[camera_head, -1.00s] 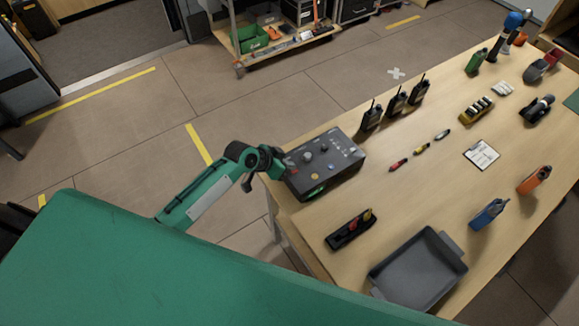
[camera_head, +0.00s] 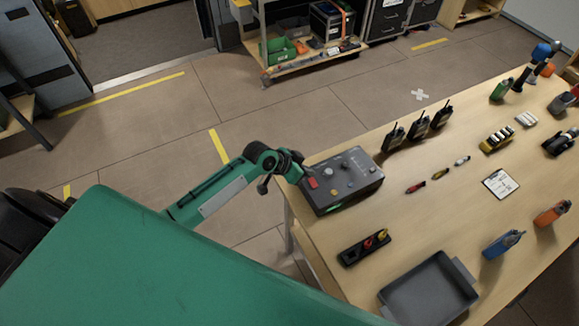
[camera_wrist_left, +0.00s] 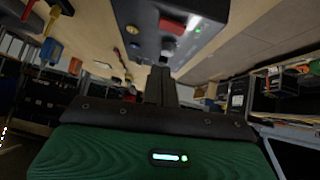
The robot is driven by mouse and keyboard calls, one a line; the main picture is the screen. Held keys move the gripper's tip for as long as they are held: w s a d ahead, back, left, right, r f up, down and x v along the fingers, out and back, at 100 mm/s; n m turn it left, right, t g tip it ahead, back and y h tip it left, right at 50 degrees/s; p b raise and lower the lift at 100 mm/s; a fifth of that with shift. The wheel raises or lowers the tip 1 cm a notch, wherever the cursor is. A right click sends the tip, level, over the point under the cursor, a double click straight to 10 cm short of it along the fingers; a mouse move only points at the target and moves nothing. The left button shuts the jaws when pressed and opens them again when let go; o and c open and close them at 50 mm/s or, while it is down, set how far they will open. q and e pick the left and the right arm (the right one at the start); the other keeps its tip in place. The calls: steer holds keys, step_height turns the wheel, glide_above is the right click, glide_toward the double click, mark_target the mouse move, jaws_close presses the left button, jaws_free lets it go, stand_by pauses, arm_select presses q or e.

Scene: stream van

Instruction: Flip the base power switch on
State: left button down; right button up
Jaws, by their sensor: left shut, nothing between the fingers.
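The base, a dark grey control box (camera_head: 342,182), stands at the left edge of the wooden table, with several knobs on top. A red switch (camera_head: 313,183) shows on its near left part. In the left wrist view the red switch (camera_wrist_left: 172,26) sits close to a small lit green light (camera_wrist_left: 197,30). My left gripper (camera_head: 302,170) is at the box's left side, close to the red switch. In the left wrist view its fingers (camera_wrist_left: 160,72) are shut and empty, pointing at the box. I cannot tell whether they touch it. My right gripper is not in view.
Several radios (camera_head: 418,123) stand behind the box. A black holder (camera_head: 364,248) with red and yellow items and a grey tray (camera_head: 388,297) lie nearer. Small markers (camera_head: 440,173) and a clipboard (camera_head: 499,184) lie to the right. Floor is open left of the table.

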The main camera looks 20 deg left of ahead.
arm_select(q)
steer(key=s+d+b+v, duration=0.1)
steer(key=b+v, duration=0.1)
steer(key=v, duration=0.6)
steer(key=shift+s+f, duration=0.1)
